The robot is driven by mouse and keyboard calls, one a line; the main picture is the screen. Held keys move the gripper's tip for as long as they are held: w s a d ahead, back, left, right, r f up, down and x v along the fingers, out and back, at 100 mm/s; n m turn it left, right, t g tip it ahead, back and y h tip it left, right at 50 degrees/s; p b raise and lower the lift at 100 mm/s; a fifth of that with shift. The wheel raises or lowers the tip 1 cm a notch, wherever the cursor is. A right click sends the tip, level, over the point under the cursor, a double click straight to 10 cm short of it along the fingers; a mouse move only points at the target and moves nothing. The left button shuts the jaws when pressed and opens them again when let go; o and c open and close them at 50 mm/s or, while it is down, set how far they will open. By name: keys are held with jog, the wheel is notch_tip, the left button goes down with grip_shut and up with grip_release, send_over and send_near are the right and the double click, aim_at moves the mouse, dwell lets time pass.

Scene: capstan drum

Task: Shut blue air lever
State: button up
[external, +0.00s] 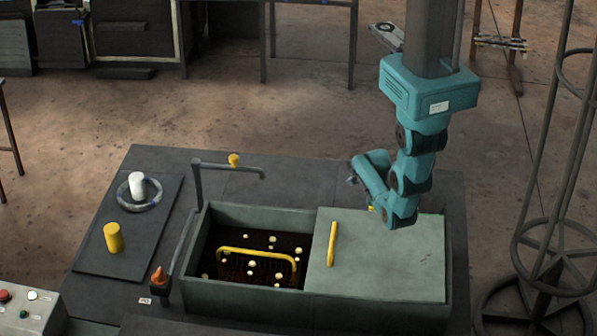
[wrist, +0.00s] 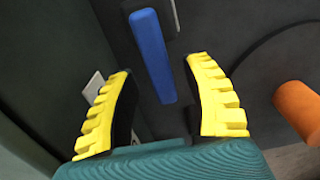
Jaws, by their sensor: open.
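The blue lever (wrist: 152,55) shows in the wrist view as a flat blue bar hanging from a dark mount at the top of the picture. It runs downward and slightly right. My gripper (wrist: 160,67) is open, with its two yellow ribbed fingers spread to either side of the lever in the picture. Dark space shows between the lever and each finger, and I see no contact. How far the lever lies beyond the fingertips is hard to tell. In the external view I cannot make out the blue lever, and my fingers are mostly hidden behind my arm, beyond the tank lid.
An orange knob or cylinder (wrist: 298,110) is right of my right finger. A small pale plate (wrist: 93,87) is near the left finger. The green tank (external: 240,298) has a lid (external: 390,260) with a yellow handle (external: 332,244). A bent pipe (external: 197,185) rises at its left.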

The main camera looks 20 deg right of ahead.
jog(key=shift+f, duration=0.15)
grip_shut()
